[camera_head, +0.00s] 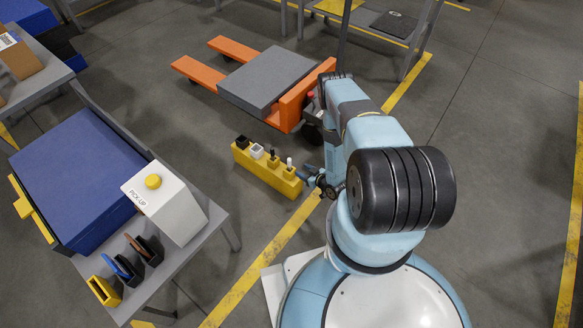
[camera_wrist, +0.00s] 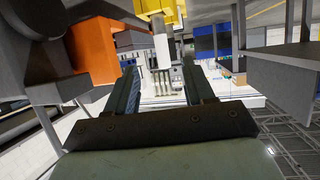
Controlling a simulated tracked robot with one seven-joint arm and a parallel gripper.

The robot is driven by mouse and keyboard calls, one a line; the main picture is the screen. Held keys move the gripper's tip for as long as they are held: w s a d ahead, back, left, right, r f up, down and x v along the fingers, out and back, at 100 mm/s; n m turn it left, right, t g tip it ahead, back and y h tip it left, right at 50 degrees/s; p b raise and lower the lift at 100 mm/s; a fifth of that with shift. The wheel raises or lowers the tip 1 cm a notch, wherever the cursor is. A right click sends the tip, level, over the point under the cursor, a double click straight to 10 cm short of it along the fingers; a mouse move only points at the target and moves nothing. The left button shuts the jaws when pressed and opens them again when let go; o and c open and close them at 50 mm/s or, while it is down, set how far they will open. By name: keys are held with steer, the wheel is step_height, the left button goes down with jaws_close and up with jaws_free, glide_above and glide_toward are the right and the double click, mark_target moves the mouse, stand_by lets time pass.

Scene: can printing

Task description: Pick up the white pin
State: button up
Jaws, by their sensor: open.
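The white pin (camera_head: 289,163) stands upright at the right end of a yellow block (camera_head: 262,171) in the head view. My gripper (camera_head: 318,181) is just right of that end, small and partly hidden by my arm. In the wrist view, the two dark fingers of my gripper (camera_wrist: 161,72) are apart with nothing clamped between them. A white upright piece, which looks like the white pin (camera_wrist: 160,50), shows just ahead of the gap between the fingertips, below the yellow block (camera_wrist: 170,13). I cannot tell whether a finger touches it.
The yellow block also carries a black piece (camera_head: 242,141), a white square piece (camera_head: 257,151) and a dark piece (camera_head: 273,161). An orange pallet jack (camera_head: 290,105) with a grey slab stands behind.

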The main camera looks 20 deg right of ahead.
mark_target(289, 167)
steer(key=x, duration=1.2)
steer(key=shift+w+a, duration=0.2)
steer(key=shift+w, duration=0.1)
steer(key=shift+c, duration=0.2)
jaws_close()
